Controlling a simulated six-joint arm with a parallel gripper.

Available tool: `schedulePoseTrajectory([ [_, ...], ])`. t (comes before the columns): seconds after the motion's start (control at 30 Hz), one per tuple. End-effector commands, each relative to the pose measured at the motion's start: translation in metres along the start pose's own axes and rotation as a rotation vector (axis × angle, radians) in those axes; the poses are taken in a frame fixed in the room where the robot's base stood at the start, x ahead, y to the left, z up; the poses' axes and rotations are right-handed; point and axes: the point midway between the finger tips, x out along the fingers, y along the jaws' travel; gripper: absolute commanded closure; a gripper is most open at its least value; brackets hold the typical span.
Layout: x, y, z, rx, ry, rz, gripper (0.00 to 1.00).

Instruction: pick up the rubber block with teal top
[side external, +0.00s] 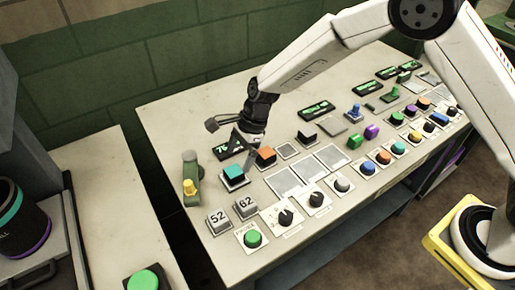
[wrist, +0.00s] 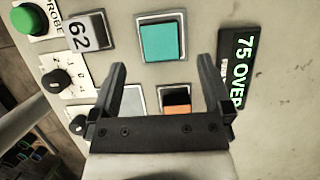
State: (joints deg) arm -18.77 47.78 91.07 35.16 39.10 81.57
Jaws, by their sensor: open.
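The block with the teal top (side external: 233,173) sits on the panel near its left end in the side view. In the wrist view the teal top (wrist: 162,42) lies ahead of the fingertips, inside a dark and pale border. My gripper (wrist: 162,72) is open and empty, its two black fingers apart, with the teal block beyond the gap between them. In the side view my gripper (side external: 246,150) is above the panel close to the teal block; its fingers are partly hard to make out.
An orange-topped block (side external: 265,154) is just right of the teal one and shows between the fingers in the wrist view (wrist: 175,108). Blocks marked 62 (side external: 245,206) and 52 (side external: 218,221) stand in front. A "75 OVER" display (wrist: 238,68) is beside the right finger.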

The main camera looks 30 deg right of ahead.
Motion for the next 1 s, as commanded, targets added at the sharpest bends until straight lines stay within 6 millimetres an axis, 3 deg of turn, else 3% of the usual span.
schedulePoseTrajectory([
  [0.37,0.009,0.000,0.000,-0.002,0.001,0.001,0.00],
  [0.73,0.047,0.000,0.000,-0.002,0.002,0.000,0.00],
  [1.0,0.056,0.000,-0.001,-0.001,0.002,-0.002,0.00],
])
